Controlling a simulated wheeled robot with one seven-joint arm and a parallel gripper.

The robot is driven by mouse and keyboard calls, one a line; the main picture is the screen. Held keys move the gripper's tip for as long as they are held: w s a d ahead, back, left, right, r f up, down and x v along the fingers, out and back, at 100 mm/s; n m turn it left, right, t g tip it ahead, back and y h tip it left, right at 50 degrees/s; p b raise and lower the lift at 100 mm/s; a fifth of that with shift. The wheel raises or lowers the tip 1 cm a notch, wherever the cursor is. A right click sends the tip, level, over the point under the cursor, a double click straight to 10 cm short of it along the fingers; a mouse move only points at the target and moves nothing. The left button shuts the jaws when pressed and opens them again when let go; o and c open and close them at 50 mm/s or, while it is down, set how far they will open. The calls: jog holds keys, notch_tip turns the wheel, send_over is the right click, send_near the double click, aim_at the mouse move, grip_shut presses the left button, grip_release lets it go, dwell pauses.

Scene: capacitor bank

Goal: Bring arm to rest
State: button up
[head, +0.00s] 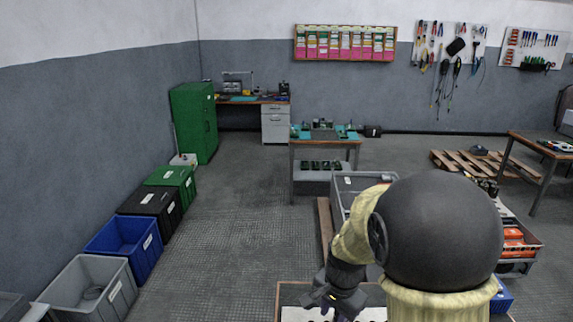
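My arm (440,235) rises in the right foreground, with a dark rounded joint and cream-coloured links. It bends down and left to my gripper (332,300), which is dark and partly cut off by the bottom of the head view. The gripper is above or in front of a board or tray (290,291) with a brown edge and a pale surface. I cannot make out its fingers clearly or whether it holds anything.
Grey (92,290), blue (124,247), black (150,206) and green (172,180) bins line the left wall. A workbench (324,141) stands mid-room. Grey crates (350,186) and orange items (513,240) lie behind my arm. The floor (230,215) left of centre is clear.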

jog(key=s+d+r+n+t, duration=0.1)
jog(key=s+d+n, duration=0.3)
jog(key=s+n, duration=0.5)
jog(key=shift+s+d+r+t+h, duration=0.25)
jog(key=shift+d+r+t+h, duration=0.05)
jog(key=shift+r, duration=0.05)
